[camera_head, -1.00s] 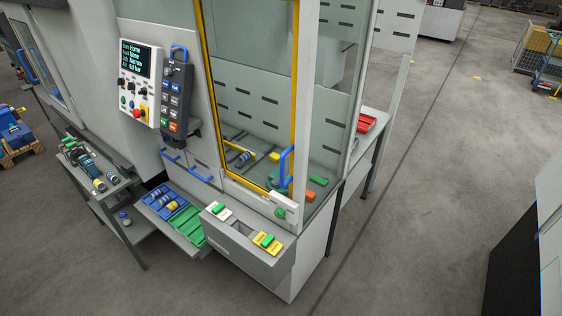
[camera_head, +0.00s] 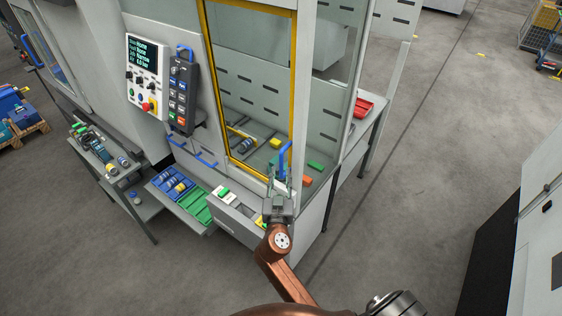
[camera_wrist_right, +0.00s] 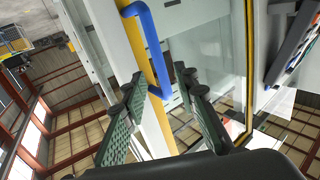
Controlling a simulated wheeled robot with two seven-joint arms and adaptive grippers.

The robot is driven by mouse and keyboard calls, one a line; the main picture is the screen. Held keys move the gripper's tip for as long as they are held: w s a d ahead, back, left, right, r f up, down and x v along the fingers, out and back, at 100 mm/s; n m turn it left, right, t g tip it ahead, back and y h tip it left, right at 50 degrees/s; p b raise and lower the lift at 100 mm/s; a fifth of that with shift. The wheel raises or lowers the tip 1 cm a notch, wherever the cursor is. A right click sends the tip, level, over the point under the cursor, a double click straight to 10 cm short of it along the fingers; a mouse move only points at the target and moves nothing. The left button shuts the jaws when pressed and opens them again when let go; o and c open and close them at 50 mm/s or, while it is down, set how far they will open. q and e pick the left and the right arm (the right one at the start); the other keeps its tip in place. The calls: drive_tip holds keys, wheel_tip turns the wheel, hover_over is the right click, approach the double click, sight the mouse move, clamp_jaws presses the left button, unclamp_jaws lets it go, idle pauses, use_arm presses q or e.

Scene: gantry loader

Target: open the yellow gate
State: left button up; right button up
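The yellow gate (camera_head: 204,75) is a tall yellow-framed clear panel on the front of the machine, and it looks shut. A blue handle (camera_head: 283,158) stands upright at its lower right side. In the right wrist view the blue handle (camera_wrist_right: 150,40) and the yellow frame (camera_wrist_right: 249,70) show close by. My right gripper (camera_head: 279,181) is just below and in front of the handle. In the right wrist view its two green-padded fingers (camera_wrist_right: 164,90) are apart, with the handle's lower end near and beyond their tips. Contact cannot be told. My left gripper is not in view.
A control panel (camera_head: 143,72) and a dark pendant (camera_head: 182,95) are left of the gate. Below are a drawer with blue and green trays (camera_head: 197,207) and a grey button box (camera_head: 233,216), partly hidden by my arm. Open floor lies to the right.

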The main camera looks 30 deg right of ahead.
sight(281, 165)
drive_tip(key=p+x, duration=0.1)
drive_tip(key=x, duration=0.4)
drive_tip(key=shift+w+p, duration=0.1)
drive_tip(key=shift+p, duration=0.25)
drive_tip(key=shift+w+d+f, duration=0.1)
drive_tip(key=shift+w+d, duration=0.2)
drive_tip(key=shift+w, duration=0.05)
clamp_jaws()
